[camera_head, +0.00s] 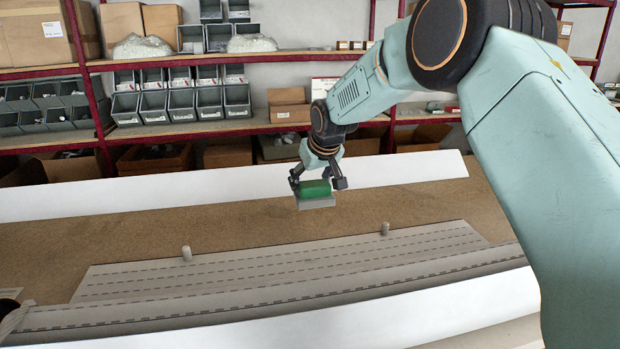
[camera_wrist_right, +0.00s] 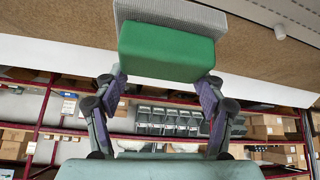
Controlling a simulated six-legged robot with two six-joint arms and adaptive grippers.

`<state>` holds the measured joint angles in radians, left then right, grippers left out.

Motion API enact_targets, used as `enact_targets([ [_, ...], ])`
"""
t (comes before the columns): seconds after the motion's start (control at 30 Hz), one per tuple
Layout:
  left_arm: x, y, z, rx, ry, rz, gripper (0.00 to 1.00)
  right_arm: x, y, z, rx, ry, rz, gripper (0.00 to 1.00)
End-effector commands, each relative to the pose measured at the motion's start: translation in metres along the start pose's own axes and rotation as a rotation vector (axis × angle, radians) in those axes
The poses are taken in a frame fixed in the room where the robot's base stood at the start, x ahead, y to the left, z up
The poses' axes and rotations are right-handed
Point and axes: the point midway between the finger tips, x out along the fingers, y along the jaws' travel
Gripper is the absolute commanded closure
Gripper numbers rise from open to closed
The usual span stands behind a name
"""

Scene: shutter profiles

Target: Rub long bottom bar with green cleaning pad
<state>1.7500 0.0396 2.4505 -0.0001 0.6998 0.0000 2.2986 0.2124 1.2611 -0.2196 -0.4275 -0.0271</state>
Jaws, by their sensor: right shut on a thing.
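My right gripper (camera_head: 317,182) is shut on the green cleaning pad (camera_head: 314,189), a green block with a grey layer on its underside. It holds the pad above the brown worktop, behind the slatted panel. In the right wrist view the pad (camera_wrist_right: 165,52) sits between the two fingers, its grey layer (camera_wrist_right: 170,12) facing away from the palm. The long bottom bar (camera_head: 270,306) is a grey profile with a dashed line of slots. It runs along the panel's front edge, apart from the pad. My left gripper is not in view.
The slotted grey panel (camera_head: 280,265) lies behind the bar, with two pegs (camera_head: 187,254) (camera_head: 384,229) at its back edge. A white profile (camera_head: 150,194) lies along the worktop's back. Shelves with grey bins (camera_head: 180,105) and cardboard boxes (camera_head: 289,105) stand behind.

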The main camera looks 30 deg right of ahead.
Motion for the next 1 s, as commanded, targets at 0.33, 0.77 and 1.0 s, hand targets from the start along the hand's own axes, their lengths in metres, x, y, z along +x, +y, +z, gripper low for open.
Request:
enact_targets([
  [0.33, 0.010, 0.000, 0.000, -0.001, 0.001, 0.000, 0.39, 0.014, -0.001, 0.010, -0.001, -0.001, 0.000, 0.80],
  [0.77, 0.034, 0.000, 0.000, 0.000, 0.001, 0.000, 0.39, 0.049, -0.004, 0.032, -0.001, -0.001, 0.000, 0.80],
  [1.0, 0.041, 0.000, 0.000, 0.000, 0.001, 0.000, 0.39, 0.060, -0.005, 0.038, -0.001, 0.001, 0.000, 0.80],
])
